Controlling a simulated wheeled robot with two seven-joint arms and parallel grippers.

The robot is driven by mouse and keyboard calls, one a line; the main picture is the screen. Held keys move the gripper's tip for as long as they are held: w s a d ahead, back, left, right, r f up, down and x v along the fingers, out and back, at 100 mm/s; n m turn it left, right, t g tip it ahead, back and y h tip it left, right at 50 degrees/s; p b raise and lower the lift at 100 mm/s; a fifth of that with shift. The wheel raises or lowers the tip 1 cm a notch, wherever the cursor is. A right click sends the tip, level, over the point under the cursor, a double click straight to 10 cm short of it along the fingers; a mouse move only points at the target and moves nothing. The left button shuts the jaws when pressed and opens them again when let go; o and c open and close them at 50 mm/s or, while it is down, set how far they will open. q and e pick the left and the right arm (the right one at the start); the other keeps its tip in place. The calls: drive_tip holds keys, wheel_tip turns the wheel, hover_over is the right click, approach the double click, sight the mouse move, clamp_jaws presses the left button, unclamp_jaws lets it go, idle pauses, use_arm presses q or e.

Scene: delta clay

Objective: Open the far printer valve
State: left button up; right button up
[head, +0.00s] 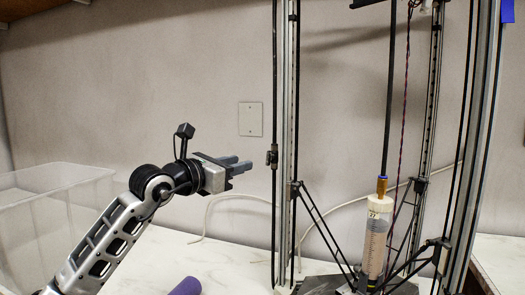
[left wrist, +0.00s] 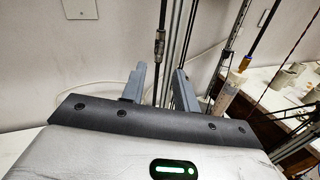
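The printer is a tall frame of metal posts (head: 286,120) and thin black rods. A small dark fitting that looks like a valve (head: 271,157) sits on the thin vertical line left of the left post; it also shows in the left wrist view (left wrist: 159,38). I cannot tell whether it is open or shut. My left gripper (head: 245,163) is left of this fitting, at about its height, pointing toward it and apart from it. In the left wrist view its two fingers (left wrist: 160,70) are spread with nothing between them. My right gripper is out of view.
A clay-filled syringe tube (head: 375,238) with a brass fitting hangs inside the printer frame on slanted black rods. A clear plastic bin (head: 60,190) stands at the left. A purple cylinder (head: 186,286) lies on the white table (head: 215,262). A pale cable runs behind.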

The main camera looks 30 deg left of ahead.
sight(267, 156)
use_arm(q)
drive_tip(key=w, duration=0.3)
drive_tip(key=w+p, duration=0.1)
drive_tip(key=w, duration=0.2)
drive_tip(key=w+d+p, duration=0.1)
drive_tip(key=w, duration=0.2)
clamp_jaws()
